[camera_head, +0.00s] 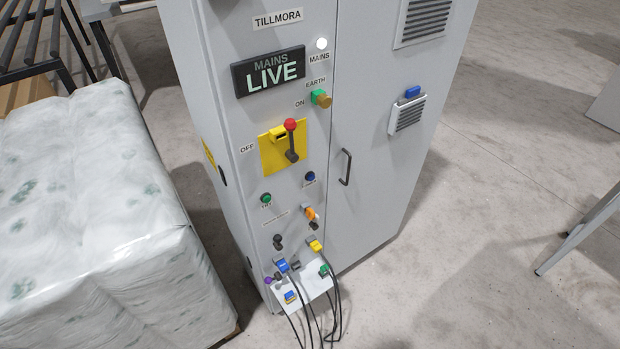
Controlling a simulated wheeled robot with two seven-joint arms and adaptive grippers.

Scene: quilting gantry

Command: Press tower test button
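A tall grey cabinet (230,140) marked TILLMORA stands in the middle of the view. On its front are a round green button (266,198) and, up and to its right, a round dark blue button (310,176). Each has a small label that is too small to read surely, so I cannot tell which is the tower test button. Above them a lever with a red knob (290,124) on a yellow plate (270,158) points up toward ON. The display (268,71) reads MAINS LIVE, and the MAINS lamp (321,43) is lit white. Neither gripper is in view.
Coloured plugs and black cables (310,320) hang at a small shelf (314,289) low on the cabinet. A wrapped white bale (90,200) stands close on the left. A door handle (346,167) sticks out right of the buttons. Floor (470,240) on the right is mostly clear.

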